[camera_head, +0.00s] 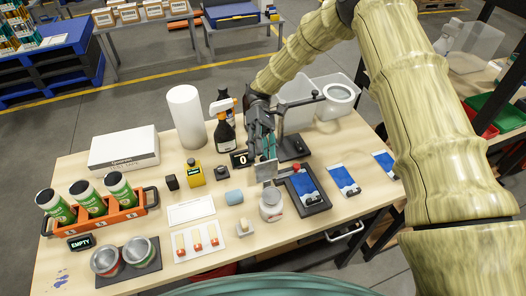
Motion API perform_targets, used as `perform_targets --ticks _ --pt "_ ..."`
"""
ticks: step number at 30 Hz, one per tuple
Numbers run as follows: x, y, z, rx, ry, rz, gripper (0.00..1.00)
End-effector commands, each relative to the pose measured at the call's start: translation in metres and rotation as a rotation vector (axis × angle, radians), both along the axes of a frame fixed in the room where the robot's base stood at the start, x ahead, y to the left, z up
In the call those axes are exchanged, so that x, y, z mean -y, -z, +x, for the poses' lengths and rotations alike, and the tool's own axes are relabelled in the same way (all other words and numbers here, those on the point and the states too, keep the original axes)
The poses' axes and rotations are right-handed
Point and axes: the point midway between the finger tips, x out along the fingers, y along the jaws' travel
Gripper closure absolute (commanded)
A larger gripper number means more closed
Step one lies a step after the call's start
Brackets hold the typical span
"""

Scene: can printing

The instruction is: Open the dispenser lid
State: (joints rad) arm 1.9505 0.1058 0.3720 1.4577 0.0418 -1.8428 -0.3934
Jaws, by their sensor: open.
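My gripper (262,150) is open and points down over the right-middle of the table. No object shows between its fingers, though they are dark and small here. Just below it stands an upright grey plate (267,170). A small jar with a grey top (271,205) stands in front of that plate. A teal item (269,143) is partly hidden behind the gripper. I cannot tell for sure which of these is the dispenser or its lid, or whether the gripper touches any of them.
A dark tray (322,205) with a blue-and-white card lies right of the jar. A small display (239,158) and spray bottle (225,126) stand left of my gripper. The front right tabletop is clear.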

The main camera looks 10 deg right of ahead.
Motion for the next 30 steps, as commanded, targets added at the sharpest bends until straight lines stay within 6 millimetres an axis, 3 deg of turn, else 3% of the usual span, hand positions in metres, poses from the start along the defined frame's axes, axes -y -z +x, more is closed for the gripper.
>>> perform_targets --ticks 16,30 --pt "0.006 -0.013 0.063 0.000 0.001 0.000 0.60" --pt "0.007 -0.015 0.071 -0.001 0.001 0.000 0.60"
